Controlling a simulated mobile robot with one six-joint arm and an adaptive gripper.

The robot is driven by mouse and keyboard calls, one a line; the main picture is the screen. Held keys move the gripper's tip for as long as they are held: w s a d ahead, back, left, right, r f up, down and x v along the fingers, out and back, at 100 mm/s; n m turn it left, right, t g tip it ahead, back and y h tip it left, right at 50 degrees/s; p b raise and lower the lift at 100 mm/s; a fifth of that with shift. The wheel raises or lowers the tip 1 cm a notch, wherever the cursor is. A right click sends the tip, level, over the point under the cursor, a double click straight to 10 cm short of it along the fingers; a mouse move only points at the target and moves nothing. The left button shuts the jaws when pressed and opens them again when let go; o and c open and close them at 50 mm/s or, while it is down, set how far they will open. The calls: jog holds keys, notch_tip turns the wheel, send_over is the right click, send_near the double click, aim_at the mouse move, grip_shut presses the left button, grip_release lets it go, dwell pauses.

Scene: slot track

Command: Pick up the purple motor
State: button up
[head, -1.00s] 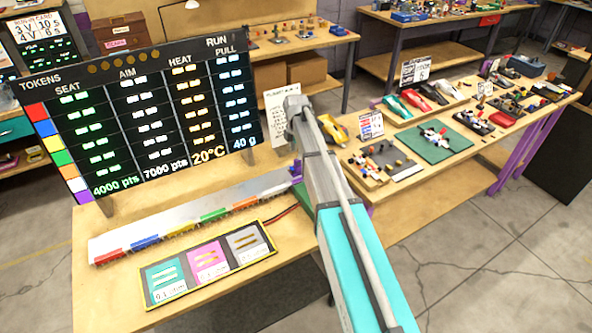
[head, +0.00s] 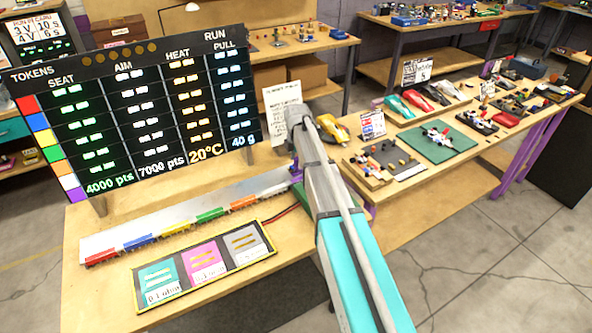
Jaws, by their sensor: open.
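A small purple piece (head: 297,174), which looks like the purple motor, shows at the far right end of the pale track, just left of my arm. My arm hides part of it. My gripper (head: 295,160) hangs down from the arm's far end, close to the purple piece. Only a dark sliver of it shows beside my arm; its jaws are open. I cannot tell whether the fingers are around the purple piece or above it.
The long track (head: 160,228) holds red, blue, yellow, green and orange pieces along its front edge. A tall score board (head: 140,110) stands behind it. A framed tray of cards (head: 205,262) lies in front. A side table (head: 410,185) with cars and parts is at right.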

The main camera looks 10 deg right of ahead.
dwell(0.4)
grip_shut()
